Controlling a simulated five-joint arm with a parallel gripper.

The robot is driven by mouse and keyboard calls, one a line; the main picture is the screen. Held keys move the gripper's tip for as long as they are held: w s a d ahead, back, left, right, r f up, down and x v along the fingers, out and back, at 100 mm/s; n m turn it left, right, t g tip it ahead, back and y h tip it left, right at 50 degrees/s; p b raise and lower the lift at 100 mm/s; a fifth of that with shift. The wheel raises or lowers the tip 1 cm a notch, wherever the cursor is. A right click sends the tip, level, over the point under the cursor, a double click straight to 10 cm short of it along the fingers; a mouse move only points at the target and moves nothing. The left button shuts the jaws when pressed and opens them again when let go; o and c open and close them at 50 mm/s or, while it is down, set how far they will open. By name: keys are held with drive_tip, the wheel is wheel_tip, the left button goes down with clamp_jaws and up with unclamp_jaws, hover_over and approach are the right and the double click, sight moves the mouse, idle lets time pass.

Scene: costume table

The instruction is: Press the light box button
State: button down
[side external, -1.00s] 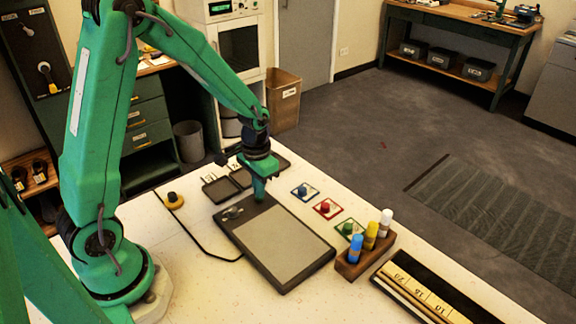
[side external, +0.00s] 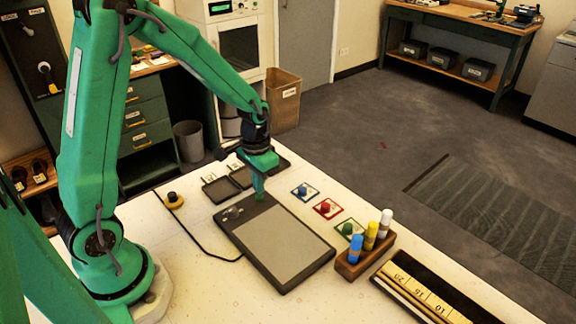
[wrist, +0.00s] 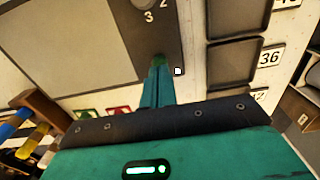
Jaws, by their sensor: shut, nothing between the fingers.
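The light box (side external: 284,246) is a flat dark-framed panel with a dull grey surface, lying on the white table. Its far end carries small controls; in the wrist view a round knob (wrist: 150,5) sits near the numbers 2 and 3. My gripper (side external: 259,198) is shut and empty, pointing down at the far corner of the box frame. In the wrist view my closed fingertips (wrist: 159,64) reach that dark frame, and a small white square (wrist: 178,71) shows right beside them. The button itself is not clearly visible near my fingertips; I cannot tell whether they touch it.
Dark trays (side external: 221,189) lie beyond the box. Blue, red (side external: 326,208) and green square pieces with knobs lie to its right.

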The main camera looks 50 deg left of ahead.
drive_tip(key=shift+r, duration=2.55)
drive_tip(key=shift+r, duration=0.1)
drive_tip(key=s+d+r+t, duration=0.2)
drive_tip(key=s+r, duration=0.5)
drive_tip(key=s+d+r+t, duration=0.2)
drive_tip(key=s+r+t, duration=0.1)
drive_tip(key=s+r, duration=0.4)
drive_tip(key=shift+s+d+r+t, duration=0.15)
drive_tip(key=shift+s+d+t, duration=0.05)
drive_tip(key=shift+d+t, duration=0.1)
drive_tip(key=c, duration=2.2)
unclamp_jaws()
